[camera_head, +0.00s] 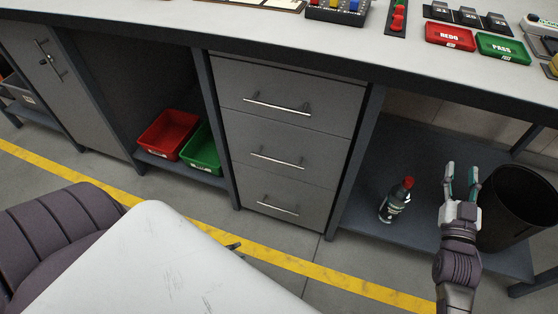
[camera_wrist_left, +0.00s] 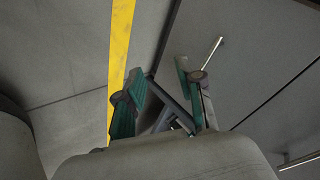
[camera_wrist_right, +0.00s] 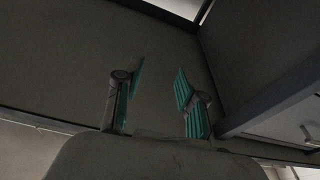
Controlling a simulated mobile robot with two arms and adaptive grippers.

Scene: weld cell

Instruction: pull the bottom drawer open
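The bottom drawer (camera_head: 288,188) is the lowest of three grey drawers under the bench. It looks shut, flush with those above, and its bar handle (camera_head: 278,208) is horizontal. My left gripper (camera_wrist_left: 160,98) is open and empty in the left wrist view, with a drawer front and a bar handle (camera_wrist_left: 210,55), apparently the bottom one, beyond its fingers. In the head view my white body hides most of the left arm; only a dark tip (camera_head: 234,246) shows, left of and below the handle. My right gripper (camera_head: 462,182) is open and empty, well right of the drawers.
A bottle with a red cap (camera_head: 395,202) and a black bin (camera_head: 518,208) stand on the low shelf near my right gripper. Red (camera_head: 168,134) and green (camera_head: 201,150) bins sit left of the drawers. The floor before the drawers is clear, with a yellow line (camera_head: 270,257).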

